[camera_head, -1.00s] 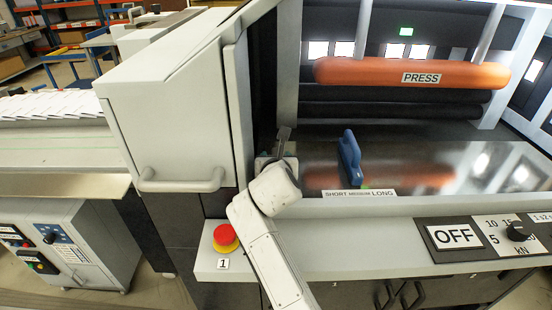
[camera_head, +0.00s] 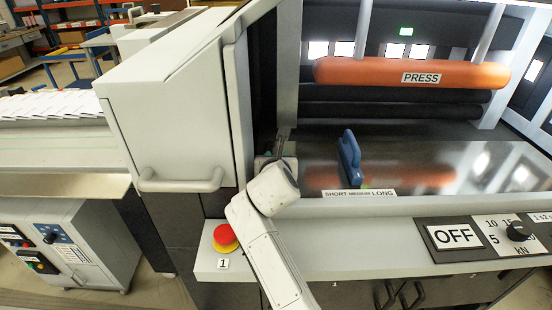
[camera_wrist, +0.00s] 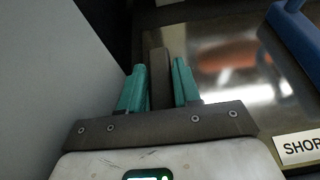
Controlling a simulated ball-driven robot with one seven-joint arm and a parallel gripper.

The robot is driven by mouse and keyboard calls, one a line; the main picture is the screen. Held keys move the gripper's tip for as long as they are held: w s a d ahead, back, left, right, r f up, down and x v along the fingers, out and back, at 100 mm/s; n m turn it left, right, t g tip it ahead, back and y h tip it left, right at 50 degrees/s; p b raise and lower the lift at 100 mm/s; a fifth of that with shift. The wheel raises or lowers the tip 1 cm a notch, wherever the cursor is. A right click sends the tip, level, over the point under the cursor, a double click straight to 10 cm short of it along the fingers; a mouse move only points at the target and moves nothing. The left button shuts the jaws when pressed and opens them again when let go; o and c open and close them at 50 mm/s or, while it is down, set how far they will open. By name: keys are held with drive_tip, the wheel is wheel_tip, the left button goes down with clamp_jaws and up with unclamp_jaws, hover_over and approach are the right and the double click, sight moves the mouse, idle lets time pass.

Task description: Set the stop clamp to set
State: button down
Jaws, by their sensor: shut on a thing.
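A dark lever (camera_wrist: 159,80), which looks like the stop clamp, stands between the two teal fingers of my gripper (camera_wrist: 158,88) in the wrist view. The fingers are shut on it, and its upper end shows above them. In the head view my gripper (camera_head: 268,161) is at the left end of the press bed, beside the grey housing. The lever (camera_head: 281,140) shows there as a dark, slightly tilted bar, its lower part hidden by my gripper and wrist. No label for the clamp's positions can be read.
The blue stop handle (camera_head: 349,158) stands right of my gripper, by the SHORT MEDIUM LONG label (camera_head: 359,193). The grey housing (camera_head: 180,95) is close on the left. A red emergency button (camera_head: 225,236) sits below. The orange PRESS roller (camera_head: 412,73) hangs above the bed.

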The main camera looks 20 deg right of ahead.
drive_tip(key=shift+s+d+m+g+h, duration=0.1)
drive_tip(key=shift+d+m+g+h, duration=0.15)
drive_tip(key=shift+m+h, duration=0.45)
drive_tip(key=shift+a, duration=0.1)
drive_tip(key=c, duration=0.9)
unclamp_jaws()
drive_tip(key=v, duration=1.1)
drive_tip(key=shift+f, duration=0.1)
